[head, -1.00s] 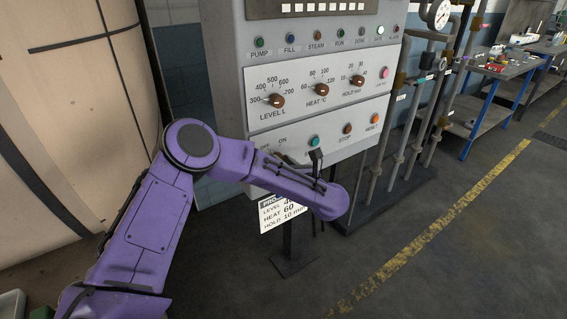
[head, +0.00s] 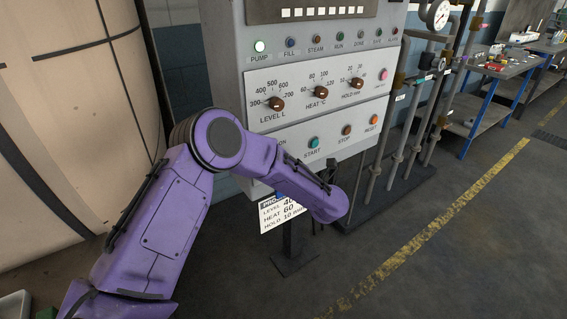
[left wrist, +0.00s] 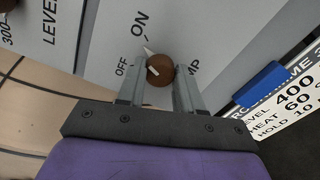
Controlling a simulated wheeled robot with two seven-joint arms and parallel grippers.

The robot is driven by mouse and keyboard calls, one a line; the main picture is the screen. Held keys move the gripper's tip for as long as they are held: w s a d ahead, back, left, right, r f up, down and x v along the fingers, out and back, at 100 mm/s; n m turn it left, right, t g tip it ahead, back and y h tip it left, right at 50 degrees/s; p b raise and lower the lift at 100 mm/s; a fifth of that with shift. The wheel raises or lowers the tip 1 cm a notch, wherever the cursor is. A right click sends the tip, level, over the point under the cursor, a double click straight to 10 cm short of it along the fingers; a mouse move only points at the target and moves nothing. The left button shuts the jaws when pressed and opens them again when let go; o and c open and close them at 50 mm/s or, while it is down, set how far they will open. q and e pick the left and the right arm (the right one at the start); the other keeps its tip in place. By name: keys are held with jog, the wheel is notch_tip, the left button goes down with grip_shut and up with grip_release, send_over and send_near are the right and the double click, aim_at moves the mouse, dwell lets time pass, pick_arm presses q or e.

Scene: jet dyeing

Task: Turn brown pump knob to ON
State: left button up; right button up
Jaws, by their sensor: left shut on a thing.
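The brown pump knob (left wrist: 160,71) shows in the left wrist view, between the two fingers of my left gripper (left wrist: 160,82). The gripper is shut on it. The knob's white pointer aims up-left, close to the ON label (left wrist: 140,22) and away from the OFF label (left wrist: 122,69). In the head view my purple left arm hides the knob and the gripper; only part of the ON label shows. The PUMP lamp (head: 259,46) on the control panel (head: 335,75) is lit pale. My right gripper is not in view.
LEVEL (head: 276,104), HEAT (head: 320,92) and HOLD (head: 357,83) knobs sit above the START button (head: 314,142), STOP button (head: 346,130) and RESET button (head: 374,119). A program card (head: 278,213) hangs below. Pipes (head: 405,130) stand at right.

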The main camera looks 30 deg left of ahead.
pick_arm(q)
jog(key=shift+m+p, duration=0.3)
jog(key=shift+m, duration=0.9)
jog(key=shift+f, duration=0.1)
jog(key=o, duration=1)
jog(key=shift+o, duration=0.2)
jog(key=b+v, duration=0.2)
jog(key=v, duration=0.8)
jog(key=shift+d, duration=0.3)
jog(key=shift+s, duration=0.1)
